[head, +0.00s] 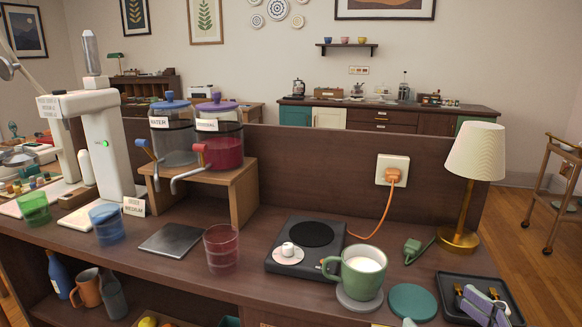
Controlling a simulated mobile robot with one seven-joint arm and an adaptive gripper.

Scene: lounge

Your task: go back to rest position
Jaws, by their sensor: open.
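My gripper (450,308) shows only in part at the lower right edge of the head view. A grey finger-like part lies in front of the black tray (447,281), and a small pale tip shows further left at the bottom edge. The jaws are apart, with nothing seen between them. The rest of my arm is out of view.
A green mug (341,277) of white liquid stands on a grey coaster left of my gripper; a teal disc (412,302) lies nearer. A hotplate (287,262), lamp (475,155), pink glass (221,249) and two dispensers (222,149) stand on the counter (190,275).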

